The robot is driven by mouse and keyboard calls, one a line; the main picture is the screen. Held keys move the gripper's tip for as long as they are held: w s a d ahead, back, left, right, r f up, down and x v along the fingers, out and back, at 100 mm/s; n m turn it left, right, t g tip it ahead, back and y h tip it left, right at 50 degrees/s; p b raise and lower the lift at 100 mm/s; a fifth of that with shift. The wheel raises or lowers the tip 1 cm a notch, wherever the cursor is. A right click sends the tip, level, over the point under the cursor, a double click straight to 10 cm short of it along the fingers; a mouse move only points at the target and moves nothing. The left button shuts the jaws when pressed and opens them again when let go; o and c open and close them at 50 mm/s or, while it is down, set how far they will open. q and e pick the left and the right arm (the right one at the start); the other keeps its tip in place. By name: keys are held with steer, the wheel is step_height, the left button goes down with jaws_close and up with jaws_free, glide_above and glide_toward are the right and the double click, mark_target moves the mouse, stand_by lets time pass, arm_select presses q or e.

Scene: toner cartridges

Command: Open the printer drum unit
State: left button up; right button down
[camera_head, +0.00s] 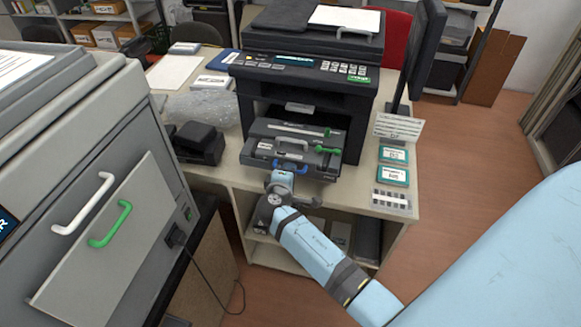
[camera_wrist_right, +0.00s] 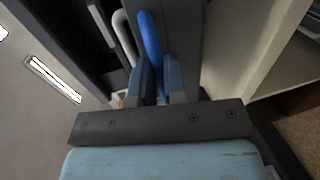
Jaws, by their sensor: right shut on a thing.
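The black printer (camera_head: 308,75) stands on the desk with its front open. The dark grey drum unit (camera_head: 262,151) sticks out of the printer's lower front, with a white handle (camera_head: 292,142), a green lever (camera_head: 327,150) and a blue handle (camera_head: 290,167) at its front edge. My right gripper (camera_head: 284,178) is at that front edge, shut on the blue handle. In the right wrist view, the fingers (camera_wrist_right: 155,82) close around the blue handle (camera_wrist_right: 150,35), with the white handle (camera_wrist_right: 124,38) beside it. The fingers hide part of the blue handle. My left gripper is not in view.
A large grey machine (camera_head: 120,150) with white and green handles stands close at the left. A black device (camera_head: 195,142) and a clear plastic bag (camera_head: 203,106) lie left of the printer. Small teal-labelled boxes (camera_head: 394,155) and a monitor (camera_head: 427,45) are at its right.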

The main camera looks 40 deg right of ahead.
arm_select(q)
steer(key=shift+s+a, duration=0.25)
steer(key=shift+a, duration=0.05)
arm_select(e)
steer(key=shift+f+v, duration=0.25)
steer(key=shift+v, duration=1)
steer(key=shift+f+v, duration=0.25)
steer(key=shift+v, duration=1)
steer(key=shift+s, duration=0.1)
steer(key=c, duration=1.2)
jaws_free()
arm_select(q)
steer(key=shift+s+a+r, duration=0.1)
arm_select(e)
steer(key=shift+a, duration=0.1)
